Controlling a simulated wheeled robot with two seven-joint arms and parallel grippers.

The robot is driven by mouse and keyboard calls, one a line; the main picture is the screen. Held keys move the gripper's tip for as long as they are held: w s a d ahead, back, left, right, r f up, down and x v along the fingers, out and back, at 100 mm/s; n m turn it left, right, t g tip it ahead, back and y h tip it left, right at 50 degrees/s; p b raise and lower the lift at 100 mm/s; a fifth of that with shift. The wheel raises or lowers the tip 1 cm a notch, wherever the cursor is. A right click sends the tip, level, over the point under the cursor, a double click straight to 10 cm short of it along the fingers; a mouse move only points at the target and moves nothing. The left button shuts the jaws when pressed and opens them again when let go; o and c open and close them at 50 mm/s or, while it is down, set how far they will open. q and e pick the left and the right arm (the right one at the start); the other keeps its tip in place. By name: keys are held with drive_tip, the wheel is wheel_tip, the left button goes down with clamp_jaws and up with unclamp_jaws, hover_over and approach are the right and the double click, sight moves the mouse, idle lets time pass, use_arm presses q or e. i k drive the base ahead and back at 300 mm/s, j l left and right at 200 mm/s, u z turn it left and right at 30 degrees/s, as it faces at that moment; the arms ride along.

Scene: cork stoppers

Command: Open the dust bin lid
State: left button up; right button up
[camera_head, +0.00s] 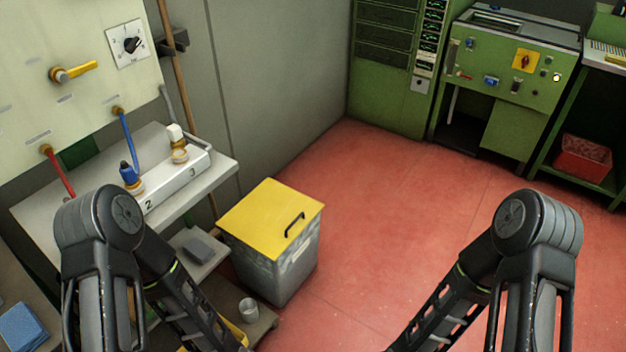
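The dust bin (290,268) is a grey box-shaped bin standing on the red floor, left of the middle in the head view. Its yellow lid (262,215) lies flat and closed on top. A dark bar handle (294,225) sits near the lid's right edge. My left arm comes in at the lower left and my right arm at the lower right. Both forearms point down and inward, and both grippers are outside the bottom edge of the picture. Neither arm touches the bin.
A bench (222,171) with a white numbered block (180,185) and hoses stands left of the bin. A low shelf holds a metal cup (248,309). Green cabinets (392,60) line the back. A red crate (583,160) sits at right. The red floor (400,230) is clear.

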sight(271, 216)
drive_tip(key=i+l, duration=0.35)
drive_tip(key=i, duration=0.25)
drive_tip(key=i+l, duration=0.35)
drive_tip(key=i, duration=0.2)
drive_tip(key=i+l, duration=0.35)
drive_tip(key=i, duration=0.25)
